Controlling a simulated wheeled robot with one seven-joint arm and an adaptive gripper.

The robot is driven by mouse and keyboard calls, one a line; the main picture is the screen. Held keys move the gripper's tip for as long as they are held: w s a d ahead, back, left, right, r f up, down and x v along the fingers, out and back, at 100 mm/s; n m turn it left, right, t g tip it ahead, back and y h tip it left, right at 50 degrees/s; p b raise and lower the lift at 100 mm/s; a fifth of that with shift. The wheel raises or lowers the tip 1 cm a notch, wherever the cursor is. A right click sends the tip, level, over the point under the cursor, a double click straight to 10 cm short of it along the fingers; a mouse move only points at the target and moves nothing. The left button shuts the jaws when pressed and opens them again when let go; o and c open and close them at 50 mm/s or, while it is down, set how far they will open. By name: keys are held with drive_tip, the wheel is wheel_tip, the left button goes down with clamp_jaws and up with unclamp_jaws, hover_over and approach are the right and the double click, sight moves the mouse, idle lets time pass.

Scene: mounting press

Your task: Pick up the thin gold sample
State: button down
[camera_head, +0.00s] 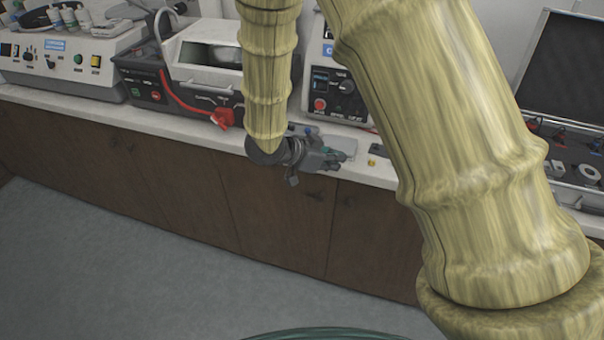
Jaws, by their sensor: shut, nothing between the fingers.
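A small gold-yellow piece (372,162), which looks like the gold sample, lies on the white counter near its front edge; it is too small to judge its thickness. My gripper (340,158) is at the counter's front edge, just left of the gold piece and apart from it. Its fingers point right and look shut, with nothing visible held in them. My arm hides part of the counter on both sides.
The white counter (180,126) runs above brown wooden cabinets (270,215). A red-handled machine (190,75) stands behind and left, and a control-panel machine (340,90) behind the gripper. An open case (570,120) is at right.

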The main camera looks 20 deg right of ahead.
drive_tip(key=s+a+b, duration=0.1)
drive_tip(key=a, duration=0.8)
drive_tip(key=s+d+f+n+t+y, duration=0.1)
drive_tip(key=s+d+f+n+y, duration=0.15)
drive_tip(key=f, duration=0.45)
drive_tip(key=s+d+f+n+t+y, duration=0.1)
drive_tip(key=s+f+n, duration=0.1)
drive_tip(key=f+n, duration=0.35)
drive_tip(key=s+d+f+n+t+y, duration=0.1)
drive_tip(key=s+d+f, duration=0.1)
drive_tip(key=f, duration=0.7)
drive_tip(key=s+a+f+n+g+y, duration=0.1)
drive_tip(key=s+f, duration=0.5)
drive_tip(key=s, duration=0.6)
drive_tip(key=s+f+n+g+y, duration=0.3)
drive_tip(key=s+f+n+y, duration=0.2)
drive_tip(key=s, duration=0.8)
drive_tip(key=shift+a+f+n+g+y, duration=0.35)
drive_tip(key=shift+a+n+g, duration=0.05)
